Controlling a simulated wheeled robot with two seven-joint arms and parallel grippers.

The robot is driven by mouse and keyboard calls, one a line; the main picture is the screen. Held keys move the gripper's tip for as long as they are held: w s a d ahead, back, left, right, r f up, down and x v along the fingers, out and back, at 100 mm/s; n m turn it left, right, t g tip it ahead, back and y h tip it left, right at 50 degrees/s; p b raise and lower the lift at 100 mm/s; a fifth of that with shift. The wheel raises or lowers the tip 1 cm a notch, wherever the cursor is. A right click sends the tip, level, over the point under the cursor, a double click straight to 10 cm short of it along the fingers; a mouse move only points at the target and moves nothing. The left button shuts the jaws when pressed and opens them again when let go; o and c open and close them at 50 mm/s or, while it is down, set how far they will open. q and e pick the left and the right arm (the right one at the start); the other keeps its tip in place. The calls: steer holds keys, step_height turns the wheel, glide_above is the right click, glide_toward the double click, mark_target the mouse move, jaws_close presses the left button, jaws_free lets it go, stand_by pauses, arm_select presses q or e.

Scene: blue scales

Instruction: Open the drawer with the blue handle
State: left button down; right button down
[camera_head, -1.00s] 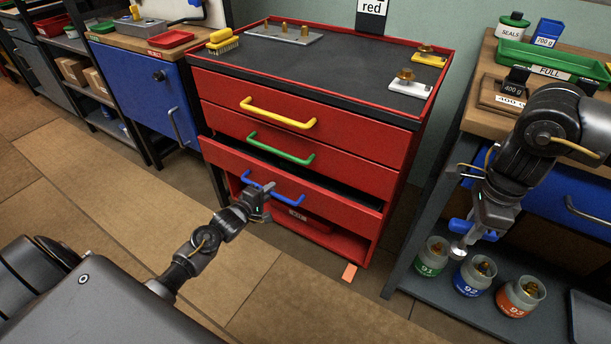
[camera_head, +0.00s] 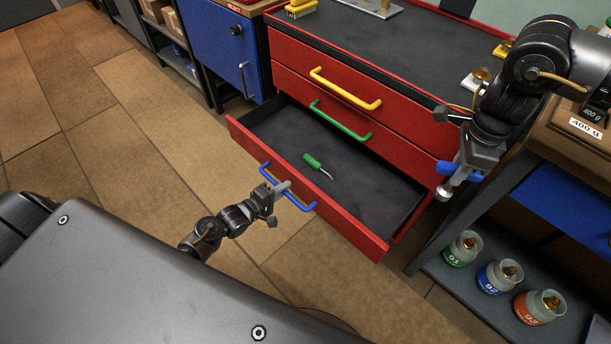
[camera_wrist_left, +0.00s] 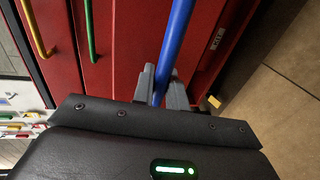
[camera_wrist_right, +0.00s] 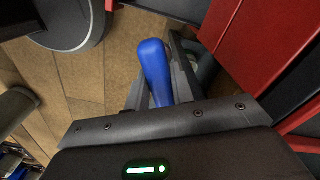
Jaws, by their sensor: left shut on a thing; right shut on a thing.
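The red drawer (camera_head: 300,194) with the blue handle (camera_head: 298,201) is pulled well out of the red cabinet in the head view. Inside it lies a tool with a green grip (camera_head: 312,161). My left gripper (camera_head: 279,190) is shut on the blue handle; the left wrist view shows the blue bar (camera_wrist_left: 172,50) between its fingers (camera_wrist_left: 161,88). My right gripper (camera_head: 457,178) is at the cabinet's right side, shut on a blue-handled object with a metal end (camera_head: 446,193). The right wrist view shows that blue grip (camera_wrist_right: 155,70) between its fingers.
Drawers with a green handle (camera_head: 341,121) and a yellow handle (camera_head: 345,90) above are closed. Several labelled jars (camera_head: 498,277) stand on the low shelf at right. A blue cabinet (camera_head: 220,45) stands behind left. Floor at left is clear.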

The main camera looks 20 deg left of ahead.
arm_select(q)
steer(key=shift+s, duration=0.1)
arm_select(e)
steer(key=shift+a, duration=0.1)
arm_select(q)
steer(key=c, duration=1.5)
jaws_free()
steer(key=shift+o, duration=0.2)
steer(key=shift+a, duration=0.1)
